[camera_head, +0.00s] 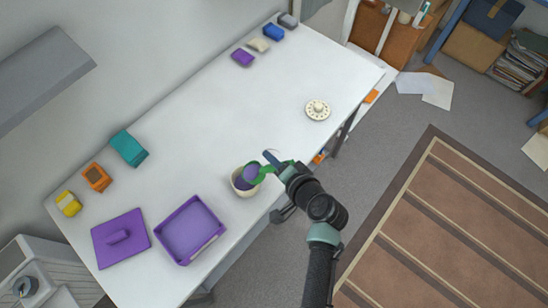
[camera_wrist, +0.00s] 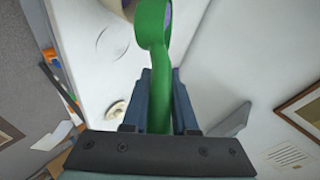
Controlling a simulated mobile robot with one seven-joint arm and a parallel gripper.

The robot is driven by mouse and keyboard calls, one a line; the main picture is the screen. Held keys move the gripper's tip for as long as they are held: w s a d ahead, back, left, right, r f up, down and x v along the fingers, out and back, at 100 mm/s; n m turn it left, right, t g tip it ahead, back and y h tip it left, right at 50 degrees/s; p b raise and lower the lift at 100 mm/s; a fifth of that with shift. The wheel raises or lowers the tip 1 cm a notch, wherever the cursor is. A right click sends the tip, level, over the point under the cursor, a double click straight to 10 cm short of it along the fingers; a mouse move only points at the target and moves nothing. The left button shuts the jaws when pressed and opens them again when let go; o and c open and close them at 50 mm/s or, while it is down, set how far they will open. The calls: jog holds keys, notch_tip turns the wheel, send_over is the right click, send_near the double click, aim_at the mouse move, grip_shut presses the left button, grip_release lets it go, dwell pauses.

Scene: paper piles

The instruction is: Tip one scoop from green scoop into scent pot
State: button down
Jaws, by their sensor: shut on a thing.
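My gripper (camera_head: 276,164) is shut on the handle of the green scoop (camera_head: 266,172), near the table's front edge. In the wrist view the handle of the green scoop (camera_wrist: 153,30) runs up from between my two fingers (camera_wrist: 160,105). The scoop's bowl is over the cream round pot (camera_head: 236,190), which looks like the scent pot. Purple material shows at the bowl and inside the pot; I cannot tell clearly how much is in each. In the wrist view only a bit of the pot's rim (camera_wrist: 122,6) shows at the top edge.
A purple tray (camera_head: 208,218) and a purple lidded slab (camera_head: 105,243) lie to the left. Teal, orange and yellow blocks stand by the wall. A cream dial-like disc (camera_head: 317,110) lies at the right. The table's middle is clear.

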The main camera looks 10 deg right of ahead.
jog(key=shift+w+a+r+n+g+h+p, duration=0.1)
jog(key=shift+a+r+n+g+h+p, duration=0.25)
jog(key=shift+p, duration=1)
jog(key=shift+w+a+r+n+g+h+p, duration=0.1)
jog(key=shift+a+r+n+g+h+p, duration=0.3)
jog(key=shift+p, duration=0.9)
jog(key=shift+w+a+r+m+t+h+p, duration=0.15)
jog(key=shift+h+p, duration=0.4)
jog(key=shift+p, duration=0.75)
dwell(0.6)
jog(key=shift+w+a+r+n+g+h+p, duration=0.25)
jog(key=shift+a+n+g+h+p, duration=0.35)
jog(key=shift+p, duration=1.15)
dwell(0.4)
jog(key=shift+a+h+p, duration=0.2)
jog(key=shift+h+p, duration=0.3)
dwell(0.8)
